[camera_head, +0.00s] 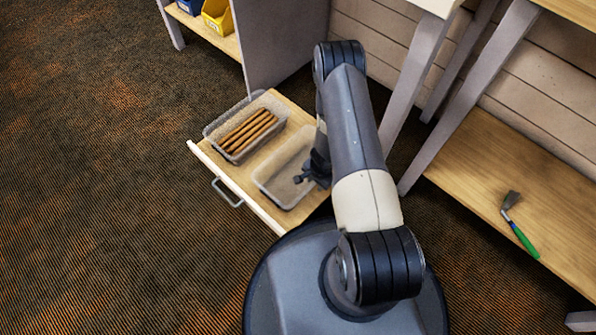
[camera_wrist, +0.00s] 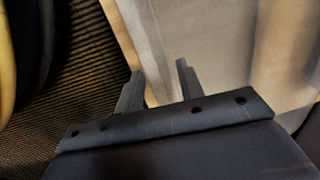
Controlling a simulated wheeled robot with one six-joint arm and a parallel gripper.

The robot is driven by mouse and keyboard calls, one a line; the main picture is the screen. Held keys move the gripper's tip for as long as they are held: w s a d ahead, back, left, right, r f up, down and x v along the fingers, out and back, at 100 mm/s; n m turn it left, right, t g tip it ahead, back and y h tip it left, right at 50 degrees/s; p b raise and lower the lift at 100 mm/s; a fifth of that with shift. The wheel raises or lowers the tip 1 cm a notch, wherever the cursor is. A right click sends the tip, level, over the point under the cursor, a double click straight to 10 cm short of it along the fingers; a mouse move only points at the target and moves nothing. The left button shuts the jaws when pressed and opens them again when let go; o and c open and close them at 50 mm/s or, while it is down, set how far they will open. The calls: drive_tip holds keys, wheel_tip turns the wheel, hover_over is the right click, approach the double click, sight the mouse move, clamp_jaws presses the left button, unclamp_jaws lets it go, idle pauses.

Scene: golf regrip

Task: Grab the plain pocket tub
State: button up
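A plain, clear, empty tub (camera_head: 268,184) sits in the open drawer, on the side nearer my base. A second clear tub (camera_head: 236,148) beside it holds several brown sticks (camera_head: 248,131). My gripper (camera_head: 304,179) is low at the right side of the empty tub, and my arm hides part of that side. In the wrist view the two fingers (camera_wrist: 158,82) stand apart, with a pale, blurred surface between and beyond them. I cannot tell whether the fingers touch the tub's wall.
The drawer (camera_head: 208,163) has a metal handle (camera_head: 227,193) at its front. A table leg (camera_head: 412,85) stands close right of my arm. Blue and yellow bins (camera_head: 217,14) stand at top. Carpet at left is clear.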

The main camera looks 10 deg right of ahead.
clamp_jaws()
drive_tip(key=shift+r, duration=0.1)
idle(0.3)
